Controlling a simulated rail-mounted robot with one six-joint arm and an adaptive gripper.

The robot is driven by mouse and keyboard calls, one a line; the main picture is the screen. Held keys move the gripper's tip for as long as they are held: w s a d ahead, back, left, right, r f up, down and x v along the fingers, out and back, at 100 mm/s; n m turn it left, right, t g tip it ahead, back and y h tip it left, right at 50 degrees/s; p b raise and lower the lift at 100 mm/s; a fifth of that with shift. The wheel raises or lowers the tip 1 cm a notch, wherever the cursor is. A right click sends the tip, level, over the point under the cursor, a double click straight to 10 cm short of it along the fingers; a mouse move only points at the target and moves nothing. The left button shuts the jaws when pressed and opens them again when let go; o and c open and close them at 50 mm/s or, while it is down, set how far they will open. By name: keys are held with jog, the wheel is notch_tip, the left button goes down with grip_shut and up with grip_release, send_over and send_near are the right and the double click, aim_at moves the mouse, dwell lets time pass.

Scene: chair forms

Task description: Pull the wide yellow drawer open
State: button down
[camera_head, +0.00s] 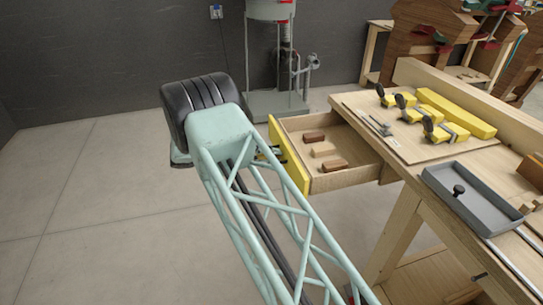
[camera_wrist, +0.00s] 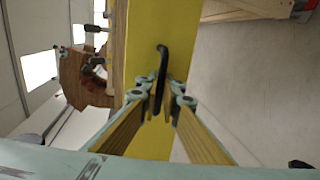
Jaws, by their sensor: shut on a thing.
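The wide yellow drawer (camera_head: 290,160) stands pulled out from the left side of the wooden workbench, its inside showing. In the wrist view its yellow front (camera_wrist: 145,40) runs top to bottom through the middle, with a black bar handle (camera_wrist: 161,60) on it. My gripper (camera_wrist: 163,106) is shut on the lower part of this handle. In the head view my arm covers most of the gripper and part of the drawer front.
The workbench (camera_head: 440,153) carries yellow clamps (camera_head: 438,131) and a grey tray (camera_head: 470,190). The floor (camera_head: 90,190) left of the drawer is clear. A grey-green machine (camera_head: 272,104) stands behind.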

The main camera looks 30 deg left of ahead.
jog(key=c, duration=3.1)
grip_release()
jog(key=shift+c, duration=0.2)
jog(key=v, duration=1.1)
jog(key=shift+s+a, duration=0.25)
jog(key=shift+a, duration=0.05)
jog(key=shift+r, duration=0.1)
